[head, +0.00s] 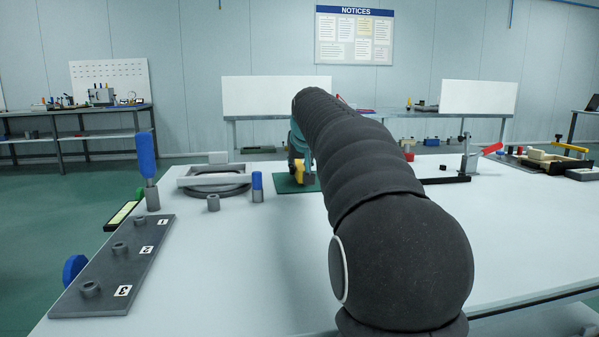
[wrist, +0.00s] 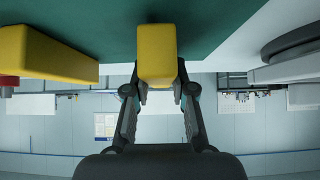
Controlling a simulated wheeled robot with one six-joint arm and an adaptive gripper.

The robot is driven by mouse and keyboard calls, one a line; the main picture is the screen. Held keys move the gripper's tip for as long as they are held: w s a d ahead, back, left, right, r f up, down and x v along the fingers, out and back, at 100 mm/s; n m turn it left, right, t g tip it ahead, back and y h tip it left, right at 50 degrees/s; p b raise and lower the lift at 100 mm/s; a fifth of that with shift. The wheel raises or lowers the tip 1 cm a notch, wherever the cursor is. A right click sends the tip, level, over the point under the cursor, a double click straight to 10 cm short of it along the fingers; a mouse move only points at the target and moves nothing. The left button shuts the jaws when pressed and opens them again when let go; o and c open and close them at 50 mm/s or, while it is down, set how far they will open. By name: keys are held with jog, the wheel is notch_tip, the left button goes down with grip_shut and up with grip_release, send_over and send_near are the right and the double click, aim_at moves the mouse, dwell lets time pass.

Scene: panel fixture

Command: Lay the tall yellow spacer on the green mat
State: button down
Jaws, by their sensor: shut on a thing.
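My gripper (wrist: 157,88) is shut on a yellow block, the yellow spacer (wrist: 157,52), in the wrist view, which looks upside down. The spacer is right against or just above the green mat (wrist: 220,22); I cannot tell whether it touches. In the head view my gripper (head: 297,152) is mostly hidden behind my arm, and yellow (head: 299,178) shows below it over the green mat (head: 283,186). A second yellow block (wrist: 45,55) lies at the left of the wrist view, beside the held one, with a red piece at its end.
A grey plate (head: 125,262) with numbered posts lies at the left of the table. A red-handled clamp (head: 467,155) is at the right. The table's front middle is clear.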

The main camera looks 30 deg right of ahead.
jog(key=shift+f, duration=0.3)
jog(key=shift+f, duration=0.15)
jog(key=c, duration=1)
grip_release()
jog(key=shift+r, duration=0.35)
jog(key=p+v, duration=0.1)
jog(key=v, duration=1.1)
jog(key=shift+f, duration=0.15)
